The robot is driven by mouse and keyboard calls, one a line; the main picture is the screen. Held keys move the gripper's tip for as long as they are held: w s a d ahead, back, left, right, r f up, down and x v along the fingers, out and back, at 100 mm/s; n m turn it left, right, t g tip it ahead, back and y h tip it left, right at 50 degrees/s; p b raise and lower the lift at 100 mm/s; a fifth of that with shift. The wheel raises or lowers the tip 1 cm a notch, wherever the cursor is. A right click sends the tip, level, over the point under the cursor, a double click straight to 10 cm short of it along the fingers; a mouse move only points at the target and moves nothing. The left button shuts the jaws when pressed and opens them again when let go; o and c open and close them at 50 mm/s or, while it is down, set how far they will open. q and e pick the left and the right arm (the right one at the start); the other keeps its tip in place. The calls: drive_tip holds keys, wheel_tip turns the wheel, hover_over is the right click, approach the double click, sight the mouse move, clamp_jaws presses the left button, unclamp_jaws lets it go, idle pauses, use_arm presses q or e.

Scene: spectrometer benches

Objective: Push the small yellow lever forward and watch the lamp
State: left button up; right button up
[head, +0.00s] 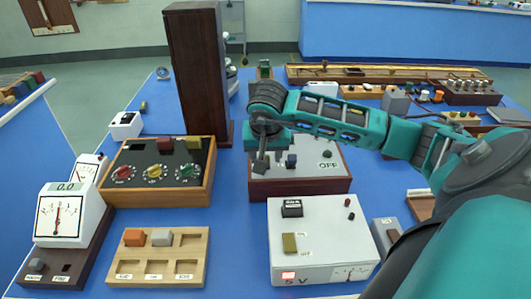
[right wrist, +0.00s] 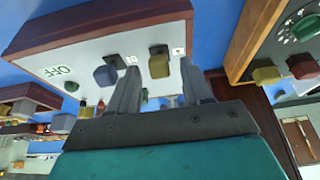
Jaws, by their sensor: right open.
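A brown-sided box with a pale top (head: 312,180) stands mid-bench and is marked OFF. On its top the right wrist view shows a small yellow lever (right wrist: 158,66) and a blue-grey lever (right wrist: 105,74) beside it. A dark green dome, perhaps its lamp (head: 327,153), sits near the OFF mark and looks unlit. My right gripper (head: 260,168) points down over the box's left part. It is open and empty, its fingers (right wrist: 160,92) apart with the yellow lever showing between and beyond them. Its hand hides that lever in the head view. My left gripper is not in view.
A white box (head: 340,230) in front has an olive lever (head: 289,243) and a lit reddish window (head: 288,275). A black-panelled box (head: 125,158) with coloured knobs stands left. Blue bench (head: 235,240) shows clear between boxes.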

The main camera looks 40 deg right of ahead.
drive_tip(key=shift+c, duration=0.4)
drive_tip(key=c, duration=0.3)
clamp_jaws()
